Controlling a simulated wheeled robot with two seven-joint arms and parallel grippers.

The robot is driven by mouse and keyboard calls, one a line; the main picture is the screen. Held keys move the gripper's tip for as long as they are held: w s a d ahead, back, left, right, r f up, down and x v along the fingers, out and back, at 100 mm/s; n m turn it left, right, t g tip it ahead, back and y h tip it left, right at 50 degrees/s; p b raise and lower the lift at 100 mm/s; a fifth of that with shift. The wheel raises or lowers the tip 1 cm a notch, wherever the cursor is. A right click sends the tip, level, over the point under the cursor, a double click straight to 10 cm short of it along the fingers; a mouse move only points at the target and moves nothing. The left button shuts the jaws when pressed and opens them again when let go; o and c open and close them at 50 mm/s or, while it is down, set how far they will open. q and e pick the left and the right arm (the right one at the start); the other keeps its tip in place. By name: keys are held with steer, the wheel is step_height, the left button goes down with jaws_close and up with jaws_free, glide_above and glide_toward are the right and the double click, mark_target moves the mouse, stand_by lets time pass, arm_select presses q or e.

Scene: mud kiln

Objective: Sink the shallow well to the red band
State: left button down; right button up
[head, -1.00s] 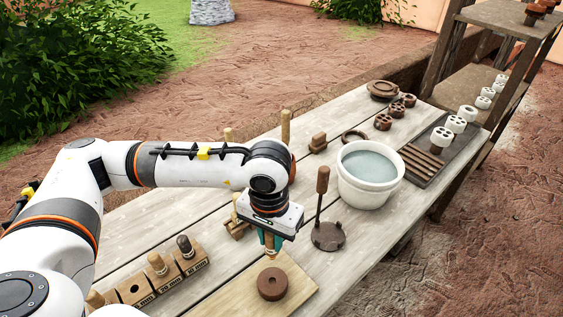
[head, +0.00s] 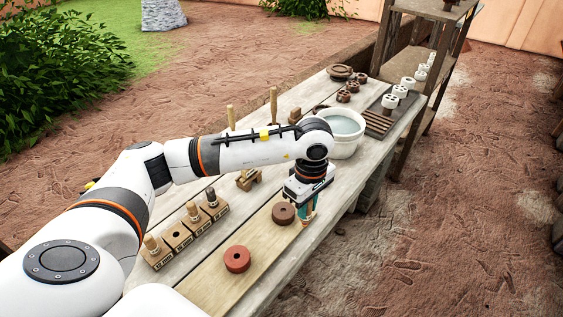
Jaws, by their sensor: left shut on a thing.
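My left gripper (head: 307,208) points down, with teal fingers shut on a small wooden-looking tool (head: 305,221), mostly hidden by the fingers. I cannot make out a red band on it. A dark brown clay disc (head: 284,213) with a central hole lies on the pale wooden board (head: 262,237), just left of the gripper. A redder disc (head: 237,259) with a hole lies nearer on the same board. A wooden block rack (head: 176,236) holds several upright tools and has one empty hole. My right gripper is out of view.
A white bowl of greyish water (head: 344,133) stands beyond the gripper. Further back are small brown pieces (head: 344,96) and a dark tray (head: 380,121) with white pieces. Upright wooden pegs (head: 273,104) stand behind my arm. The table's right edge is close to the gripper.

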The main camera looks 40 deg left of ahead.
arm_select(q)
steer(key=w+a+n+p, duration=0.3)
steer(key=a+n+p, duration=0.15)
steer(key=n, duration=0.65)
steer(key=w+a+n+p, duration=0.3)
steer(key=a+n, duration=0.3)
steer(key=n, duration=0.5)
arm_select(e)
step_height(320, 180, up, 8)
arm_select(q)
steer(key=shift+n, duration=0.3)
steer(key=shift+f+b, duration=2.6)
steer(key=shift+f, duration=1.1)
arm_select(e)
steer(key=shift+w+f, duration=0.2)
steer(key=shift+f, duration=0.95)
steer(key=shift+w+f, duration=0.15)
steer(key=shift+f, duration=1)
arm_select(q)
steer(key=shift+d, duration=0.1)
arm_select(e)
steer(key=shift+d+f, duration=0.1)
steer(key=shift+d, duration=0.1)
arm_select(q)
steer(key=shift+f+b, duration=0.1)
steer(key=shift+b, duration=0.25)
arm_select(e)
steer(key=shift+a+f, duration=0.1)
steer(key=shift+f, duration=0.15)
